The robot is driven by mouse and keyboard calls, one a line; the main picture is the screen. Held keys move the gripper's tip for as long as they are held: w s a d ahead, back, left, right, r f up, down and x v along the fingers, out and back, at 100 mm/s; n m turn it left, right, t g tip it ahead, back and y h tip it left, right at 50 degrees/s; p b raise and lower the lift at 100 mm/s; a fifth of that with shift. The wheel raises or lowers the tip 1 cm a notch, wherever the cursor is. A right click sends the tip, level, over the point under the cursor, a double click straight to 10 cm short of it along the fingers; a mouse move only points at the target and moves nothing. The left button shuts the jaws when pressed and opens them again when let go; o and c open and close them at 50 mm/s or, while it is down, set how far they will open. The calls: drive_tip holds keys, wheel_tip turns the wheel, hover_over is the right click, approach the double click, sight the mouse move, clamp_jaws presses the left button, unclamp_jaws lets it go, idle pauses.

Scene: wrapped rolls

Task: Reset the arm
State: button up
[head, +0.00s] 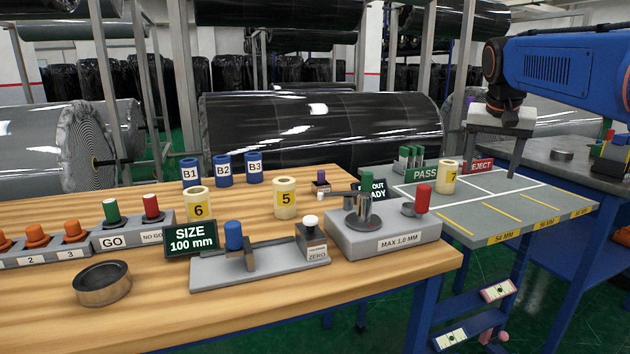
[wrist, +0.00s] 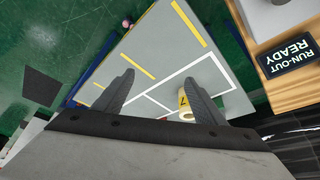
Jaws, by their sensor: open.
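My blue arm reaches in from the upper right of the head view. My gripper (head: 492,158) is open and empty above the grey marked board (head: 493,214). In the wrist view my gripper (wrist: 164,84) shows two spread dark fingers over the same board. A cream roll labelled 7 (head: 447,172) stands upright on the board, by the green PASS sign (head: 425,174).
The board's front right is clear.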

drive_tip(key=s+a+f+n+y, duration=0.1)
drive_tip(key=s+a+f, duration=0.3)
drive_tip(key=s+f, duration=0.4)
drive_tip(key=s+a+f+n, duration=0.3)
drive_tip(key=s+f, duration=0.6)
drive_tip(key=s, duration=0.4)
drive_tip(key=s+a+f+n+y, duration=0.1)
drive_tip(key=s+a+f+n, duration=0.1)
drive_tip(key=s+a+f, duration=0.3)
drive_tip(key=s+f, duration=0.4)
drive_tip(key=s, duration=0.1)
drive_tip(key=shift+s+a+f+t+y, duration=0.2)
drive_tip(key=shift+a+f+t+y, duration=0.1)
drive_tip(key=shift+a+t, duration=0.1)
